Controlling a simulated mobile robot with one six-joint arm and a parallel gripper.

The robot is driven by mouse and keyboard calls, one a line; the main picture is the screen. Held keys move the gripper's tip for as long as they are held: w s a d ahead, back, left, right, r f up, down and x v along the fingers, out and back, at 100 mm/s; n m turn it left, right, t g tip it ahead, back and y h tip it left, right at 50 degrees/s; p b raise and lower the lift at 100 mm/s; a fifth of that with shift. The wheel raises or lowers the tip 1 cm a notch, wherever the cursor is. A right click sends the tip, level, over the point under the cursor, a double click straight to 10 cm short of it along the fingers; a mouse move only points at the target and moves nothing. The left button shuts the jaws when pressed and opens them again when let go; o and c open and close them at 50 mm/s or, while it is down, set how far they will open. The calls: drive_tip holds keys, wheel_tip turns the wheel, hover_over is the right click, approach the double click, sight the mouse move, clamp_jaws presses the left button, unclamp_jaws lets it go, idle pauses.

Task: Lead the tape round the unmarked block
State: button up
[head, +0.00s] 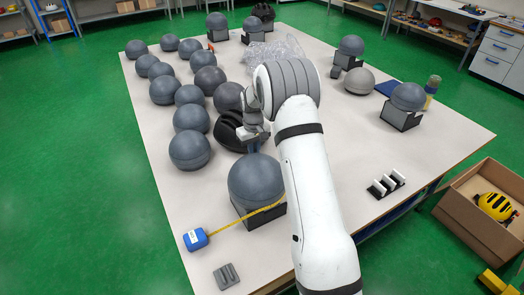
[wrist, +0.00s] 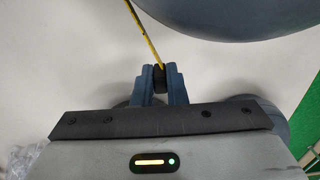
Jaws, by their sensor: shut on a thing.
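A large dark grey ball-shaped block (head: 257,181) rests in a black stand (head: 262,218) near the table's front; I see no mark on it. A blue tape case (head: 195,239) lies to its front left. The yellow tape (head: 230,223) runs from the case along the front of the block, then passes behind my arm. In the wrist view, the tape (wrist: 141,30) comes back to my gripper (wrist: 159,70), which is shut on its dark end (wrist: 159,79). The block (wrist: 225,12) is at upper right there, apart from the fingers. My arm hides the right-hand stretch of tape.
Several grey balls (head: 189,150) and a black helmet (head: 229,131) crowd the table's left and middle. Another ball in a stand (head: 408,97) is at right. A grey slotted piece (head: 227,276) lies at front; a black-and-white rack (head: 386,185) lies right.

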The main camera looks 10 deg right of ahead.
drive_tip(key=s+a+b, duration=0.2)
drive_tip(key=s+a, duration=0.3)
drive_tip(key=a, duration=0.9)
drive_tip(key=s+a+b, duration=0.2)
drive_tip(key=s+b, duration=0.2)
drive_tip(key=s, duration=1.1)
drive_tip(key=s+d+b, duration=0.1)
drive_tip(key=s+d, duration=0.9)
drive_tip(key=d, duration=0.1)
drive_tip(key=w+d, duration=0.2)
drive_tip(key=d, duration=0.5)
drive_tip(key=w+d, duration=0.3)
drive_tip(key=d, duration=0.4)
drive_tip(key=shift+d, duration=0.25)
